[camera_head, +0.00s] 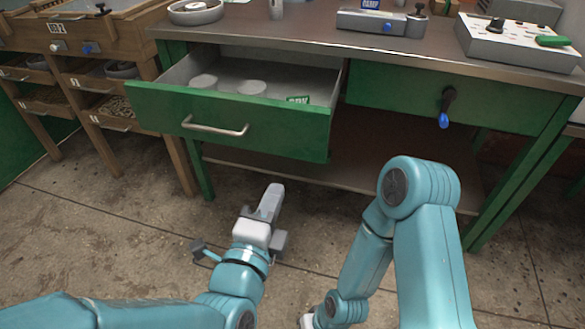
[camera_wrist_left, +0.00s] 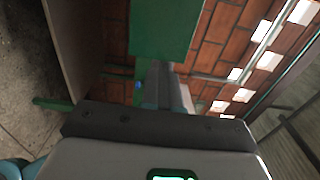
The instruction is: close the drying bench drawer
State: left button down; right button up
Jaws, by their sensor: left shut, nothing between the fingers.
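The drying bench drawer (camera_head: 245,130) has a green front and a silver bar handle (camera_head: 215,127). It stands pulled out from the left side of the green bench. Two pale round discs and a small green labelled item lie inside. My left gripper (camera_head: 273,191) is shut and empty, in front of and below the drawer, apart from it in the head view.
The bench top (camera_head: 300,38) carries a grey device (camera_head: 383,22) and a white control panel (camera_head: 520,42). A closed green panel with a blue-tipped lever (camera_head: 446,108) is right of the drawer. A wooden rack (camera_head: 110,85) stands left. The concrete floor in front is clear.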

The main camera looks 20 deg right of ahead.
aim_at(299, 138)
pick_arm(q)
jog(key=b+x, duration=0.2)
jog(key=x, duration=1.1)
jog(key=shift+d+f, duration=0.1)
jog(key=shift+f, duration=0.05)
jog(key=shift+w+d, duration=0.25)
jog(key=shift+w, duration=0.15)
